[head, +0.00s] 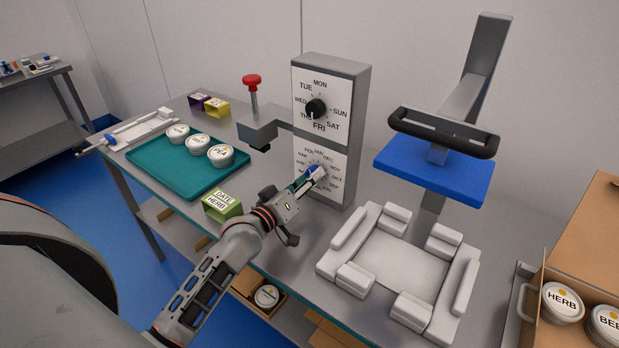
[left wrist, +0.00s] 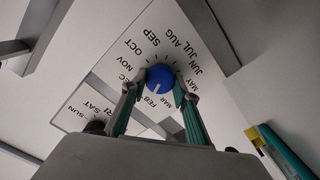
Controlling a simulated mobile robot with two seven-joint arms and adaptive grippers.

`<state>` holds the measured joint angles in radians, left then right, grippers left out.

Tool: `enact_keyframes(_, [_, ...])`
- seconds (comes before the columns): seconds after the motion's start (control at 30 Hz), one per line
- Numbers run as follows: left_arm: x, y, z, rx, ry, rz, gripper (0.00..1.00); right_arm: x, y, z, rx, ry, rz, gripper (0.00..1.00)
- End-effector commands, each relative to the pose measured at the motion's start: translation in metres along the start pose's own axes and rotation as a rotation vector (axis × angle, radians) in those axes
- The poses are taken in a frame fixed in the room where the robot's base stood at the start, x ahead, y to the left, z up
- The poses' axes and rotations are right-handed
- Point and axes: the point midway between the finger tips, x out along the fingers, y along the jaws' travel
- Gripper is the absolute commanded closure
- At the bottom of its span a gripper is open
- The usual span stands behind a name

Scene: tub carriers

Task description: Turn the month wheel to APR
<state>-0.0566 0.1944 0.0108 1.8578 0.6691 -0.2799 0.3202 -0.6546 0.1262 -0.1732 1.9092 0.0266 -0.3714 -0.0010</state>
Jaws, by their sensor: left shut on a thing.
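The month wheel is a blue knob (head: 314,171) on the lower white face of a grey upright box (head: 351,130), ringed by month names. My left gripper (head: 308,179) reaches it from the front and is shut on it. In the left wrist view the two fingers (left wrist: 160,84) hold opposite sides of the blue knob (left wrist: 160,75). A pale pointer mark on the knob faces the FEB and MAR side; its exact month is hard to tell. APR is not readable there and seems hidden by the right-hand finger. My right gripper is not in view.
Above is a black day knob (head: 316,108). A white padded fixture (head: 395,262) lies right.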

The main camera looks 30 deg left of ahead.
Motion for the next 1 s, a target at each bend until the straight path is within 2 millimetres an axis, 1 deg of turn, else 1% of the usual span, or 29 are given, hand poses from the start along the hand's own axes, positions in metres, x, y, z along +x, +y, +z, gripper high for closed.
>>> enact_keyframes(0.7, [0.0001,-0.0006,0.0004,-0.685,0.000,0.000,0.92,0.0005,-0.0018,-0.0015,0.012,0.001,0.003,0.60])
enact_keyframes(1.0, [0.0001,-0.0008,0.0006,-0.945,0.000,0.000,0.92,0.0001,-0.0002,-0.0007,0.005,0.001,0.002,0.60])
